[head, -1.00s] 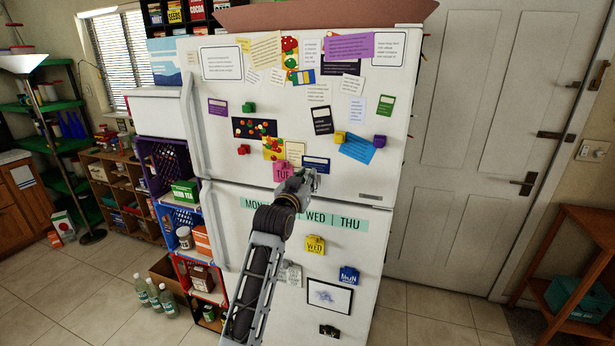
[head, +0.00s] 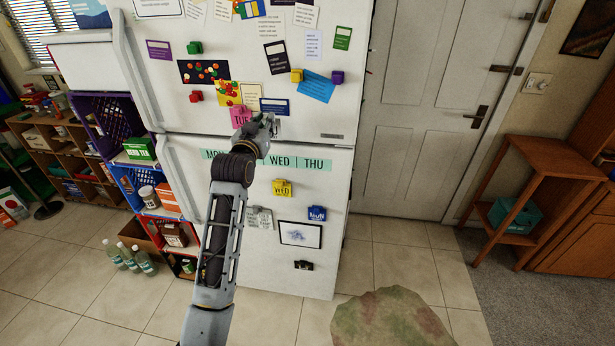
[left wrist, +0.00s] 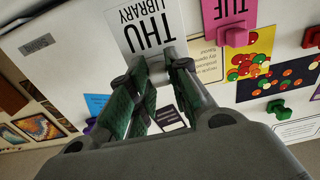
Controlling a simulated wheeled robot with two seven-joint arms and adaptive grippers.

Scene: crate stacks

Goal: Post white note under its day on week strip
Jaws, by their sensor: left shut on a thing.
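My left gripper (head: 268,122) is at the fridge front, right of the pink TUE note (head: 240,114) and above the week strip (head: 315,165). The left wrist view shows my left gripper (left wrist: 158,72) shut at the edge of a white note (left wrist: 142,24), printed THU LIBRARY and appearing upside down there. In the head view the note is mostly hidden by the gripper. The teal strip shows MON, WED and THU; my arm covers the part between MON and WED. My right gripper is not in view.
The door just below THU is clear. Crates stand left of the fridge; a wooden stand (head: 508,200) is at right.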

